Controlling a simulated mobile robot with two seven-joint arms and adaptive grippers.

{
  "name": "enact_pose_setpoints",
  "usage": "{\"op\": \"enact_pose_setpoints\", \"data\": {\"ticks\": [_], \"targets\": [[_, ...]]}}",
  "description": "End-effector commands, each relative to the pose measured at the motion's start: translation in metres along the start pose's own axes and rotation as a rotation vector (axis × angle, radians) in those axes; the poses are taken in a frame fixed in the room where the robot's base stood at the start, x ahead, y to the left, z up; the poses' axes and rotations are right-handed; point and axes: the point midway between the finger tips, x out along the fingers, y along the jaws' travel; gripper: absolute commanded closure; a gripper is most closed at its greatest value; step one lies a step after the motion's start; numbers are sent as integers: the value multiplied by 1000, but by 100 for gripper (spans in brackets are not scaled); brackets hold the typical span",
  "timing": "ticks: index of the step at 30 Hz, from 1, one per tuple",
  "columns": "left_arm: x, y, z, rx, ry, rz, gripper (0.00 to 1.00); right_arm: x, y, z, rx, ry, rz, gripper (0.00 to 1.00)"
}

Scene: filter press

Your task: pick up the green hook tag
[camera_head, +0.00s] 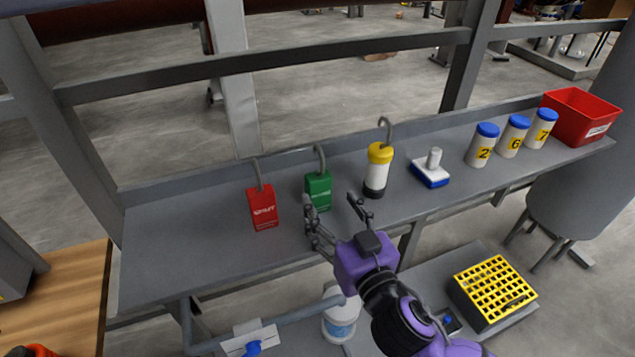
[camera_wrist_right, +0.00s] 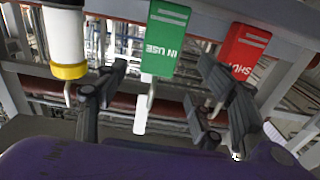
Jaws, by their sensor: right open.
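The green hook tag (camera_head: 318,191) stands upright on the grey shelf, its grey hook pointing up. In the right wrist view the tag (camera_wrist_right: 167,38) appears upside down and reads "IN USE". My right gripper (camera_head: 334,207) is open and empty, just in front of the tag. In the wrist view the tag lies between the two spread fingers (camera_wrist_right: 163,105) in the picture, and I see no contact. My left gripper is not in view.
A red hook tag (camera_head: 263,208) stands left of the green one, and a yellow-topped lamp (camera_head: 377,172) stands right. Further right are a blue-and-white block (camera_head: 430,175), numbered jars (camera_head: 482,150) and a red bin (camera_head: 580,120). The shelf's left end is clear.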

Motion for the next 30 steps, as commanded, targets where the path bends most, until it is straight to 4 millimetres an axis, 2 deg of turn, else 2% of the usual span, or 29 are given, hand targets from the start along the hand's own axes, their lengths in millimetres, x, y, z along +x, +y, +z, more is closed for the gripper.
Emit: {"op": "enact_pose_setpoints", "data": {"ticks": [2,5,15,24,30], "targets": [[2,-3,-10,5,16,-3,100,10,0,-2,-2,2,0,38],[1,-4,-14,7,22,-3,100,21,1,-2,-3,2,0,38],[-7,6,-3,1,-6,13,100,66,4,1,-3,2,1,38],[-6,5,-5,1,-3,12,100,71,4,4,0,-2,1,38],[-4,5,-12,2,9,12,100,71,4,3,0,-1,2,64]]}}
